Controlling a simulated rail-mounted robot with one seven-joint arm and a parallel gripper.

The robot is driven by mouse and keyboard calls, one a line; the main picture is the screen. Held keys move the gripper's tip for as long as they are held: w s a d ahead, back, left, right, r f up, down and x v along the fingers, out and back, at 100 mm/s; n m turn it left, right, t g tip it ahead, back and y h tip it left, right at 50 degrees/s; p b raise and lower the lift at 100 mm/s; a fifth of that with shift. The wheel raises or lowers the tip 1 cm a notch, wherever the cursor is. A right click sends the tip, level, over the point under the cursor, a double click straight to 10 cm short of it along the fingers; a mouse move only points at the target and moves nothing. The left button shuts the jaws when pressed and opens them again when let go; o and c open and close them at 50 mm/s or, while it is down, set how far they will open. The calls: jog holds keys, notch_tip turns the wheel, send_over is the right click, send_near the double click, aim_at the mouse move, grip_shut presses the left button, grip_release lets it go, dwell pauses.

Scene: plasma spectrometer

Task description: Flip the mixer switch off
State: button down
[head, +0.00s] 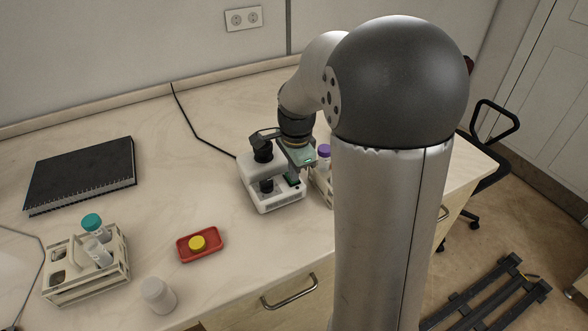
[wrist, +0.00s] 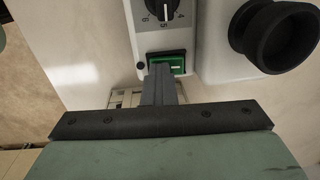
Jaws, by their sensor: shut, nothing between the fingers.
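The mixer (head: 270,203) is a white device with black round parts, standing on the bench near its front edge. In the wrist view, the mixer's white face (wrist: 205,45) carries a numbered dial and, beside it, a green rocker switch (wrist: 178,62) in a dark frame. My gripper (wrist: 160,70) is shut and empty. Its fingertips overlap the left part of the switch in the picture; I cannot tell whether they touch it. The fingers hide part of the switch, so its position is unclear. In the head view, my arm hides part of the mixer's right side.
A tube rack with a purple-capped tube (head: 323,152) stands right of the mixer, partly behind my arm. Left are a red tray (head: 213,250) with a yellow cap, a white bottle (head: 158,295), another rack (head: 85,293) and a black notebook (head: 85,172). A black cable (head: 198,130) runs behind.

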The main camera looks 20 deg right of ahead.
jog(key=shift+w+a+f, duration=0.15)
jog(key=shift+a+f, duration=0.05)
jog(key=shift+f, duration=0.25)
jog(key=shift+r+p, duration=0.35)
notch_tip(320, 180, up, 14)
jog(key=s+p, duration=0.2)
jog(key=s+a+f+n, duration=0.4)
jog(key=s+f+n, duration=0.1)
jog(key=s+n, duration=0.3)
jog(key=s+a+f+n, duration=0.4)
jog(key=s+n, duration=0.5)
jog(key=s, duration=0.2)
jog(key=shift+f, duration=0.4)
